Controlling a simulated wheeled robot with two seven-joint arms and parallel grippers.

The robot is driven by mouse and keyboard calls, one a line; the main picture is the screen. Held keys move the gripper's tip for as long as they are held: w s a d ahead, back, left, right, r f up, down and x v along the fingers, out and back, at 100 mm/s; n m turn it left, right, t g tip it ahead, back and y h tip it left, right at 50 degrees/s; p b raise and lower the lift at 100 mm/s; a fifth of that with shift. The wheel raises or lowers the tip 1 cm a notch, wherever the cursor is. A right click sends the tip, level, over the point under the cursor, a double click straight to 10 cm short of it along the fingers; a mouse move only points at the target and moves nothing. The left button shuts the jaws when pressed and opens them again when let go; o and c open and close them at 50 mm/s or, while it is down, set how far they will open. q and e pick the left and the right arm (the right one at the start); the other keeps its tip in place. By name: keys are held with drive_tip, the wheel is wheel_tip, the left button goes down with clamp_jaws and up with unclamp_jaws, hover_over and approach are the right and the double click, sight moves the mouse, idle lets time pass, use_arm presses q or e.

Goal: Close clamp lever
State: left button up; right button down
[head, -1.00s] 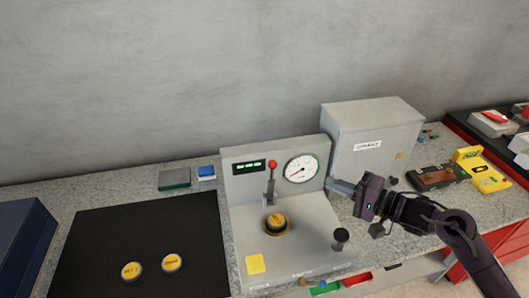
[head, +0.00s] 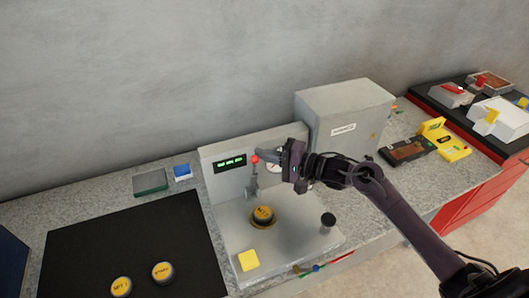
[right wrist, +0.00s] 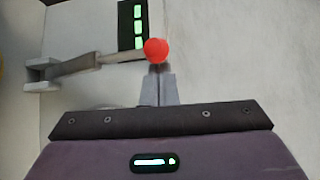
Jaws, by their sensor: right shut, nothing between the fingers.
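The clamp lever (head: 253,180) stands upright on the grey test fixture (head: 225,230), with a red ball knob (head: 254,159) on top. A yellow and black round part (head: 262,216) sits in the fixture in front of the lever. My right gripper (head: 262,157) is shut and empty, its fingertips right by the red knob. In the right wrist view the knob (right wrist: 156,50) is at the fingertips (right wrist: 158,75), and the lever arm (right wrist: 80,65) runs left from it. I cannot tell whether they touch. The left gripper is not in view.
A display (head: 230,162) and a gauge (head: 274,167), partly hidden by my gripper, are on the fixture's back panel. A grey cabinet (head: 345,120) stands behind right. A black knob (head: 328,220) rises at the fixture's right.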

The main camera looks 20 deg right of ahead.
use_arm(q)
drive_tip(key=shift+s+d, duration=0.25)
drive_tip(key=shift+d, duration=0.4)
use_arm(e)
drive_tip(key=shift+s+f, duration=0.15)
drive_tip(key=shift+s, duration=0.35)
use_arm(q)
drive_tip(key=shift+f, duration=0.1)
use_arm(e)
drive_tip(key=shift+n, duration=0.3)
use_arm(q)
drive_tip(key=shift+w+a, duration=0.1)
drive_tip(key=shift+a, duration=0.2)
use_arm(e)
drive_tip(key=s+f+n+t+y, duration=0.2)
drive_tip(key=s+f, duration=0.2)
drive_tip(key=s, duration=0.4)
drive_tip(key=shift+f+n+y, duration=0.3)
drive_tip(key=shift+n, duration=0.1)
drive_tip(key=shift+d, duration=0.1)
